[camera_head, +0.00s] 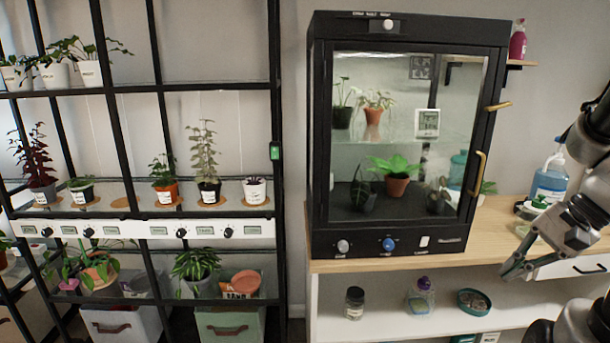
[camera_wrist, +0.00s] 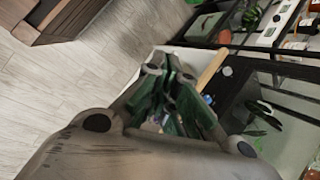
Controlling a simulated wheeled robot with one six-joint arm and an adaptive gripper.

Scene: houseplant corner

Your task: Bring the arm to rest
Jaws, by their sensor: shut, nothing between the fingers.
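My gripper (camera_head: 512,270) is at the right of the head view, in front of the wooden worktop and white shelf unit. Its fingers point left and slightly down, and they are shut and empty. My arm comes in from the right edge. In the wrist view my gripper (camera_wrist: 172,92) shows its green-padded fingers together, with nothing between them. I see no contact with the furniture, but the exact gap to the worktop edge is hard to tell.
A black glass cabinet (camera_head: 318,150) with plants stands on the wooden worktop (camera_head: 345,266). A blue bottle (camera_head: 549,180) stands behind my arm. A black plant rack (camera_head: 278,200) stands left. Jars stand on the lower shelf (camera_head: 385,322). The wrist view shows open floor (camera_wrist: 60,95).

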